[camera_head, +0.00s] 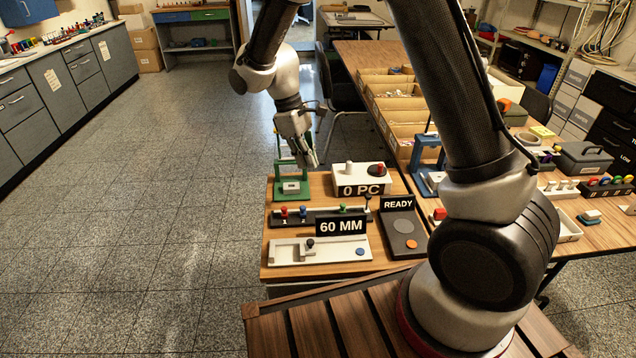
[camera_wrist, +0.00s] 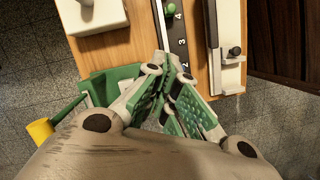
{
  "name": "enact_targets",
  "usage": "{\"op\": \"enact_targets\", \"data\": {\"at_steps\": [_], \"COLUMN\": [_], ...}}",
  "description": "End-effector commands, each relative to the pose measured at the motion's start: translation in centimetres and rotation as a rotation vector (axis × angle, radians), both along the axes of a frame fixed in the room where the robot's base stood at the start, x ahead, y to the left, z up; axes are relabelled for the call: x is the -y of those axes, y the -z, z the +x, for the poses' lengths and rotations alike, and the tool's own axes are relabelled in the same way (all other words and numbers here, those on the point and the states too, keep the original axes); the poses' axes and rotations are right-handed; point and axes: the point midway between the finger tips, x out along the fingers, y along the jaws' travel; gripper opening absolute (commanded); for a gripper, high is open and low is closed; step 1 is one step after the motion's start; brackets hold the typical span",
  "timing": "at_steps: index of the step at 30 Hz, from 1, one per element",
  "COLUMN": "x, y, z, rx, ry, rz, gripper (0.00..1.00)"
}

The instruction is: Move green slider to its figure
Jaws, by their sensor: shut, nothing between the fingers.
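The dark slider rail (camera_head: 322,217) lies across the small wooden table and carries red (camera_head: 283,212), blue (camera_head: 303,211) and green (camera_head: 343,208) knobs. In the wrist view, the green slider (camera_wrist: 171,9) stands at the top of the picture, beside the figure 4 on the rail (camera_wrist: 170,32). Figures 3 and 2 show lower down. My gripper (camera_head: 308,163) hangs near the green stand, beyond the rail. In the wrist view, its green-padded fingers (camera_wrist: 172,75) are shut and empty, apart from the green slider, and cover part of the rail. The red and blue knobs are hidden there.
A green stand (camera_head: 292,189) is close to my gripper; its yellow part (camera_wrist: 40,131) shows in the wrist view.

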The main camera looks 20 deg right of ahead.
Motion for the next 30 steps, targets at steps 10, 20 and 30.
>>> {"op": "enact_targets", "data": {"at_steps": [10,20,30], "x": [1.4,4.0,5.1], "y": [6.1,9.9,10.2], "z": [-1.2,-3.2,-4.0], "rx": [-0.004,-0.001,0.002], "ry": [-0.001,0.001,-0.001], "rz": [-0.001,0.000,0.003], "gripper": [0.00,0.00,0.00]}}
